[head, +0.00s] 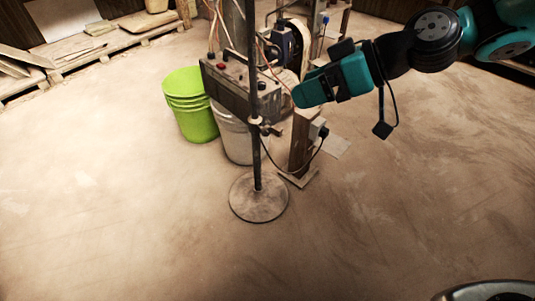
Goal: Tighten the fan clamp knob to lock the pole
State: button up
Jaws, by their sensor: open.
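A thin dark pole (257,165) stands upright on a round, dusty base (258,207) on the floor. A small clamp with a knob (274,131) sits partway up the pole, on its right side. The knob is small in the picture, so I cannot tell how tight it is. My teal and black gripper (301,96) comes in from the upper right. In the picture it is above and right of the knob, apart from it. It is open, and I see nothing held in it. The fan head is not clearly in view.
A control box (228,86) with a red button and the press machinery stand behind the pole. A green bucket (190,110) and a white bucket (236,140) stand beside it. A cable hangs near a wooden post (300,150).

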jog(key=w+f+t+y+b, duration=0.1)
jog(key=w+f+b, duration=0.35)
jog(key=f, duration=0.45)
jog(key=w+f+t+y+b, duration=0.2)
jog(key=w+f+b, duration=0.3)
jog(key=f, duration=0.4)
jog(key=m+t+b, duration=0.2)
jog(key=t+b, duration=0.4)
jog(key=b, duration=0.5)
send_near(268, 132)
jog(key=b+x, duration=0.1)
jog(key=x, duration=0.2)
jog(key=b+x, duration=0.1)
jog(key=x, duration=0.2)
jog(key=b+x, duration=0.1)
jog(key=x, duration=0.2)
jog(key=shift+w+a+f, duration=0.25)
jog(key=shift+w, duration=0.05)
jog(key=shift+w+a+r, duration=0.1)
jog(key=shift+w+a, duration=0.15)
jog(key=shift+a, duration=0.05)
jog(key=c, duration=0.9)
